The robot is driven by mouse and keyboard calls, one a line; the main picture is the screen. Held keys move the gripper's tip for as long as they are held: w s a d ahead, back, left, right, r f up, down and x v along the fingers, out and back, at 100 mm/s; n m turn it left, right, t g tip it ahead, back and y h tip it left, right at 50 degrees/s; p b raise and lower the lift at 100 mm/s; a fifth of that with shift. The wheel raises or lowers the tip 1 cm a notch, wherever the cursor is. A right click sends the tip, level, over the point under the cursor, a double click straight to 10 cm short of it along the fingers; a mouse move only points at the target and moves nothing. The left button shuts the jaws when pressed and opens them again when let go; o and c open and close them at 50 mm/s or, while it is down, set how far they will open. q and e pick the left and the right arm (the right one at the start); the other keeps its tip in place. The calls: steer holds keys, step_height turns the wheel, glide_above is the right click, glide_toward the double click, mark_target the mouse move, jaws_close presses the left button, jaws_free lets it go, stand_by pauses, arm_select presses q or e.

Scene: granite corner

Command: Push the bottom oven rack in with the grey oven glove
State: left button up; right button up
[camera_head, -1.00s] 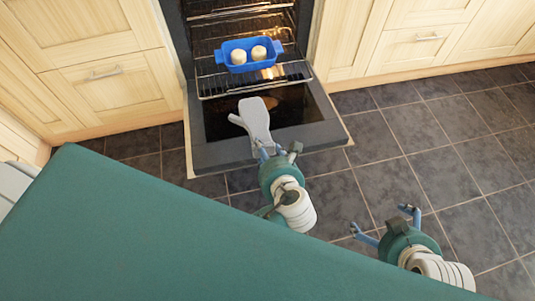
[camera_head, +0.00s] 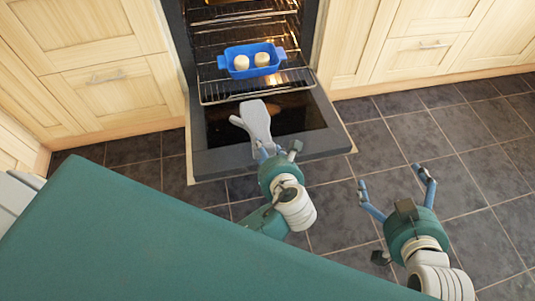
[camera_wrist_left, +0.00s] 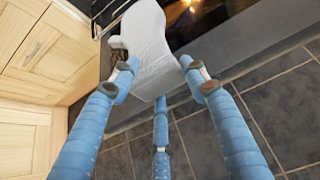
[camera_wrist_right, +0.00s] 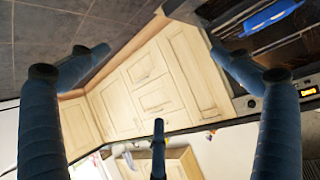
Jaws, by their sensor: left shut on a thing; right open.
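The grey oven glove (camera_head: 257,120) is held by my left gripper (camera_head: 272,152) above the open oven door (camera_head: 214,160). In the left wrist view, the glove (camera_wrist_left: 147,45) sits between the fingers, its thumb to the left. The bottom oven rack (camera_head: 212,98) is pulled partly out over the door, its front edge beyond the glove. A blue dish (camera_head: 238,73) with two pale round items stands on the rack. My right gripper (camera_head: 396,182) is open and empty over the floor at the right; its fingers also show in the right wrist view (camera_wrist_right: 160,75).
Wooden cabinets (camera_head: 110,85) flank the oven on both sides. More racks (camera_head: 235,20) show inside the lit oven. The tiled floor (camera_head: 455,150) at the right is clear.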

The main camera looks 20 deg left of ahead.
mark_target(261, 130)
arm_select(q)
steer(key=shift+w+a+f+b, duration=0.15)
steer(key=shift+w+a+b, duration=0.25)
steer(key=shift+w+b, duration=0.2)
steer(key=shift+w+a, duration=0.1)
steer(key=shift+w, duration=0.05)
arm_select(e)
steer(key=w+a+r+t+y, duration=0.1)
steer(key=w+r+t, duration=0.3)
steer(key=r, duration=0.4)
steer(key=shift+a, duration=0.55)
steer(key=shift+w+r, duration=0.1)
